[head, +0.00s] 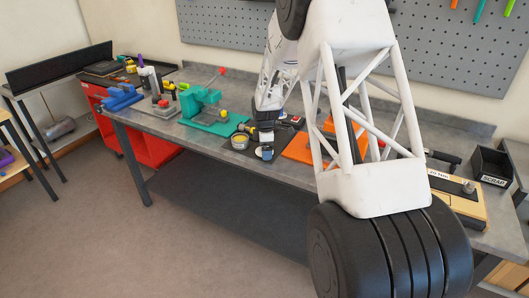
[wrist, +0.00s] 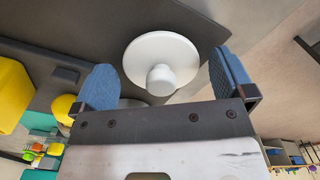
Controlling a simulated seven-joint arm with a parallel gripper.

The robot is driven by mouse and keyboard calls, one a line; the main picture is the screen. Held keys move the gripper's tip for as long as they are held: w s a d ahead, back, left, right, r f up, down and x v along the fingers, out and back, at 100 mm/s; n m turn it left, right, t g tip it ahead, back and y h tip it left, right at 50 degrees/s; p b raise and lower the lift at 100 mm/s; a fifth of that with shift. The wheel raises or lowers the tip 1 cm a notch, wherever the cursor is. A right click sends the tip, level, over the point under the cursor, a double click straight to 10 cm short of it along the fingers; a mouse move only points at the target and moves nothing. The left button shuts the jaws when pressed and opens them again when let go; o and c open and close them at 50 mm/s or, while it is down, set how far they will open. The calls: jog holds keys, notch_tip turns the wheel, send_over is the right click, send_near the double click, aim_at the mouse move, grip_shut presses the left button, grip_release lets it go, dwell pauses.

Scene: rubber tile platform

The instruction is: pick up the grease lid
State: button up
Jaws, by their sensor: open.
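The grease lid (wrist: 160,50) is a white round disc with a short knob facing my gripper. In the wrist view it sits over a dark surface. My gripper (wrist: 164,80) is open, with one blue finger pad on each side of the lid's knob. I see no contact between the pads and the lid.
A dark mat (head: 238,154) lies on the grey workbench (head: 160,124). A green press-like fixture (head: 210,118) stands to the left, and orange plates (head: 298,150) lie to the right. A black scrap bin (head: 491,166) is at the far right. Yellow things (wrist: 12,92) show left in the wrist view.

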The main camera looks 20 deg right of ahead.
jog(key=shift+c, duration=0.3)
jog(key=c, duration=0.8)
jog(key=shift+o, duration=0.2)
jog(key=shift+r, duration=0.2)
jog(key=shift+r, duration=0.55)
notch_tip(320, 180, up, 2)
jog(key=shift+r, duration=0.1)
jog(key=s+a+r, duration=0.1)
jog(key=s, duration=1.5)
jog(key=shift+a+r, duration=0.15)
jog(key=shift+a, duration=0.2)
jog(key=shift+w, duration=0.1)
